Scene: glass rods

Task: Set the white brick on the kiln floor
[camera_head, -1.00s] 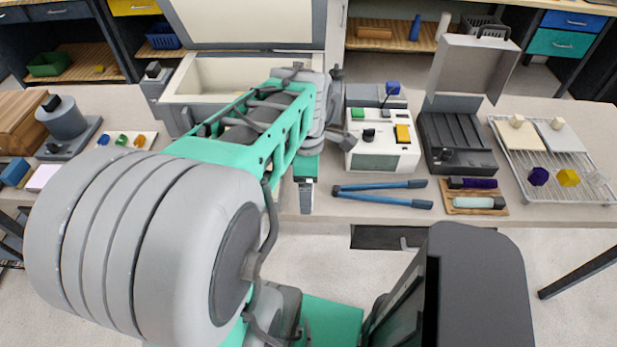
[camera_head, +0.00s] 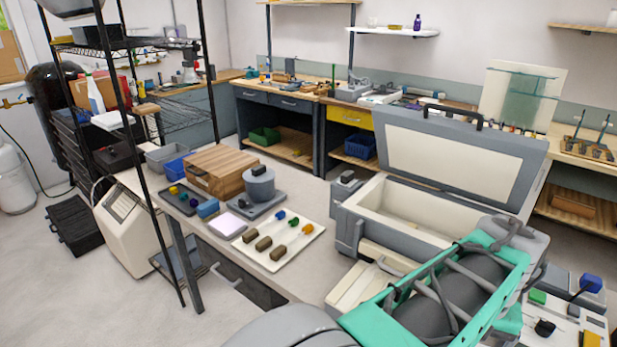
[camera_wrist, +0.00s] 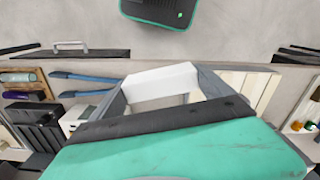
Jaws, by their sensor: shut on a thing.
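In the wrist view my gripper (camera_wrist: 160,88) has its two grey fingers on either side of a white brick (camera_wrist: 163,77). It is shut on the brick, which spans the gap between them. In the head view the kiln (camera_head: 350,225) stands on the bench with its pale-lined lid (camera_head: 450,155) raised. Part of its cream inner floor (camera_head: 410,213) shows. My arm covers the kiln's front right corner. My gripper and the brick are hidden in the head view, so I cannot tell their place relative to the kiln.
Left of the kiln are a white tray (camera_head: 273,262) with several coloured-tip rods, a grey round device (camera_head: 260,185) and a wooden box (camera_head: 222,170). Cream slats (camera_head: 362,285) lie before the kiln. In the wrist view blue-handled tongs (camera_wrist: 85,78) lie left of my gripper.

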